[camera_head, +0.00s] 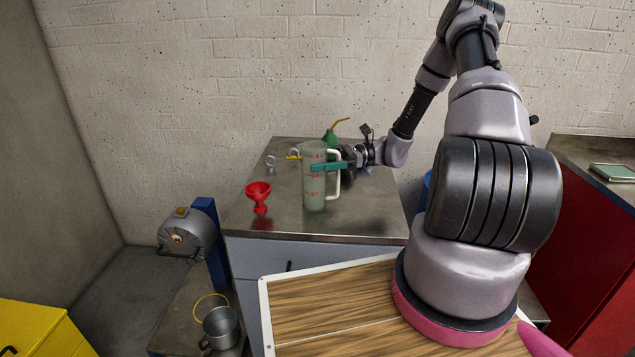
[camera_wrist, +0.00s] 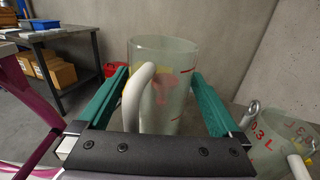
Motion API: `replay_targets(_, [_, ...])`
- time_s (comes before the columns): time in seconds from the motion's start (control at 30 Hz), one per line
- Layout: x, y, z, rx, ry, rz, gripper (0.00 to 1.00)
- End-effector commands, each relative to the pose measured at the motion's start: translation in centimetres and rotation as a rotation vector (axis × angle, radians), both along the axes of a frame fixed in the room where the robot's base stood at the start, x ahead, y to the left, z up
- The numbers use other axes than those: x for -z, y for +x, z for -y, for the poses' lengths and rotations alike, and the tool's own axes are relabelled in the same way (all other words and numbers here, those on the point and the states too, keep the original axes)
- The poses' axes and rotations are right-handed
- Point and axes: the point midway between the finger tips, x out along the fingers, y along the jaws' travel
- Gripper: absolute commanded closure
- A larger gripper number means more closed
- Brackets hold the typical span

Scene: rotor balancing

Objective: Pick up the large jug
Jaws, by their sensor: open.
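The large jug (camera_head: 314,190) is a tall, clear, greenish vessel with red marks and a white handle on its right side. It stands upright on the metal-topped bench. My gripper (camera_head: 318,167) reaches in from the right at the jug's upper part, and one teal finger shows in front of its near side. In the wrist view the jug (camera_wrist: 172,60) stands between the two spread fingers of my gripper (camera_wrist: 160,78), with the white handle pointing toward the palm. Gaps beside the jug are hard to judge; the grip is not closed.
A second marked jug (camera_wrist: 278,140) is close to the right finger in the wrist view. On the bench (camera_head: 368,222) are a red funnel (camera_head: 259,196), a green oil can (camera_head: 330,138) and a metal ring (camera_head: 270,160). The bench's front right is clear.

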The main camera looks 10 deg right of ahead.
Motion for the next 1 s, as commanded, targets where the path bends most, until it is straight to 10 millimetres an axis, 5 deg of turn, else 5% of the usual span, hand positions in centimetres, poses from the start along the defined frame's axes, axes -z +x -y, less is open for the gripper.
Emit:
replay_targets(0.27, [0.0, 0.0, -0.4, 0.001, 0.0, 0.0, 0.0])
replay_targets(0.53, [0.0, 0.0, -0.4, 0.001, 0.0, 0.0, 1.0])
replay_targets(1.0, [-1.8, 0.1, -0.3, 0.001, -0.001, 0.003, 1.0])
